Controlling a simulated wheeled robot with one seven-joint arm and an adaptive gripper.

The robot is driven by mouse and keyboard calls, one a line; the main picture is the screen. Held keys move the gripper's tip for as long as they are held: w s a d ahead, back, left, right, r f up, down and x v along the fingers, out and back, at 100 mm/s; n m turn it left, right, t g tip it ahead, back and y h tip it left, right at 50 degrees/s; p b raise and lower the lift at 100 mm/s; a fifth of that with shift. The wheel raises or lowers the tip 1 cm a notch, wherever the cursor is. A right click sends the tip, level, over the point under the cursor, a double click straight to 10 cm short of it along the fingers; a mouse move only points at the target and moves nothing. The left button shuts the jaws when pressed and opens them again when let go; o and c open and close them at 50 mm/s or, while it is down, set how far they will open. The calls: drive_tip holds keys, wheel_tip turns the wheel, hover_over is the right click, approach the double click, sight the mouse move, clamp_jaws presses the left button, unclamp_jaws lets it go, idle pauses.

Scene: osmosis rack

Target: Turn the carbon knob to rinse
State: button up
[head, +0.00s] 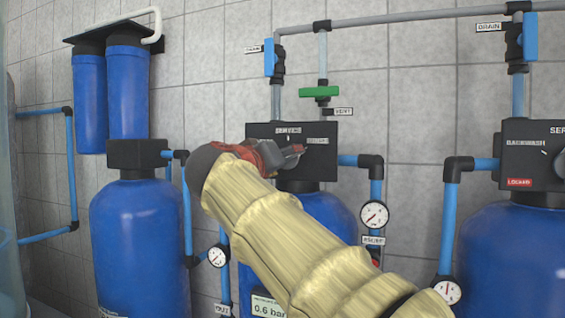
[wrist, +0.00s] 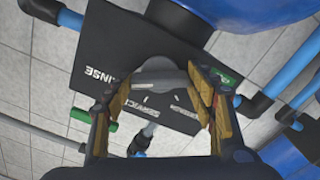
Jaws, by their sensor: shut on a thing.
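The carbon knob (wrist: 158,72) shows as a dark grey shape on the black control head, between my fingers in the wrist view. The black control head (head: 258,131) sits on top of the middle blue tank in the head view. My gripper (head: 298,152) reaches its front face, shut on the knob, and it also shows in the wrist view (wrist: 162,80). The RINSE label (wrist: 100,80) is left of the fingers and the SERVICE label (wrist: 155,118) is below the knob. The knob is mostly hidden in the head view, and I cannot tell its exact angle.
A green-handled valve (head: 319,92) is on the pipe above. Blue-handled drain valves (head: 269,58) are higher up. A pressure gauge (head: 374,214) hangs right of the tank. Another control head (head: 532,155) with a red LOCKED label is at the right edge. A blue tank (head: 138,240) stands left.

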drive_tip(key=shift+f, duration=0.2)
drive_tip(key=o, duration=1.2)
drive_tip(key=shift+r, duration=0.15)
drive_tip(key=shift+c, duration=0.2)
drive_tip(key=v, duration=1.2)
drive_tip(key=shift+a, duration=0.1)
